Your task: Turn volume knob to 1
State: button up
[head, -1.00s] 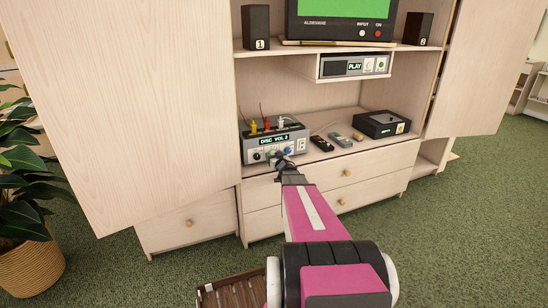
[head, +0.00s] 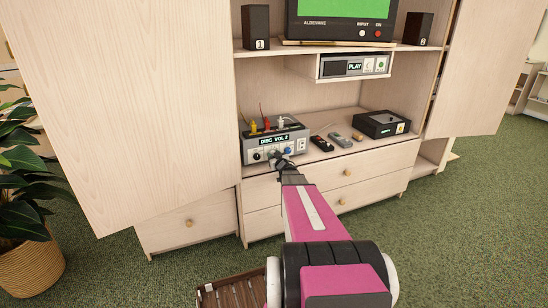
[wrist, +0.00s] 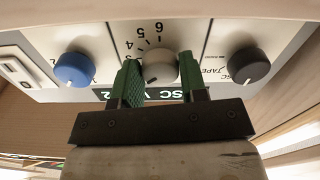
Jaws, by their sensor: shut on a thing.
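A grey audio unit (head: 248,156) stands on the cabinet shelf, its display (head: 273,139) reading "DISC VOL 2". In the head view my gripper (head: 279,160) is at the unit's front and hides the knob. The knob's pointer is hard to make out.
A blue knob (wrist: 74,69) and a dark selector knob (wrist: 248,65) flank the volume knob. Coloured plugs (head: 267,124) stand on top of the unit. An open door (head: 130,110) stands at left.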

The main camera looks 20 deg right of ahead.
jog(key=shift+n, duration=2)
jog(key=o, duration=0.9)
jog(key=shift+s, duration=0.1)
jog(key=s, duration=1)
jog(key=shift+s+d, duration=0.2)
jog(key=shift+s, duration=0.1)
